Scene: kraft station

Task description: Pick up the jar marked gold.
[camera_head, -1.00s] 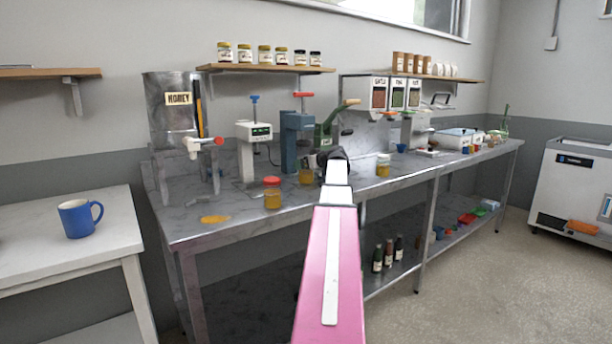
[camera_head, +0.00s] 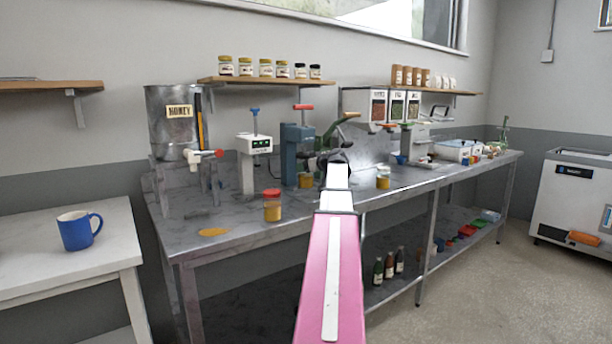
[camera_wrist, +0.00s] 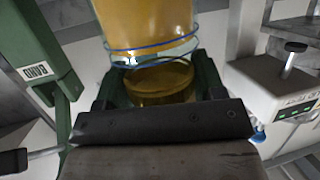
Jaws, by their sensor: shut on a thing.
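In the wrist view, a clear glass jar with amber contents (camera_wrist: 147,22) stands at the top, with bluish rings at its edge. A gold-coloured round part (camera_wrist: 160,78) lies below it, between the two dark green fingers of my gripper (camera_wrist: 160,90). The gripper is shut on a jar; I cannot read any gold mark on it. In the head view, my gripper (camera_head: 337,160) is above the steel counter (camera_head: 240,228), and the held jar is hidden. A red-lidded amber jar (camera_head: 272,206) and two more amber jars (camera_head: 305,180) (camera_head: 383,178) stand on the counter.
A honey tank (camera_head: 172,125), a white machine (camera_head: 253,145) and a blue press (camera_head: 291,150) stand at the back. A green device (camera_wrist: 45,70) is close on the left in the wrist view. A blue mug (camera_head: 76,231) stands on the left table.

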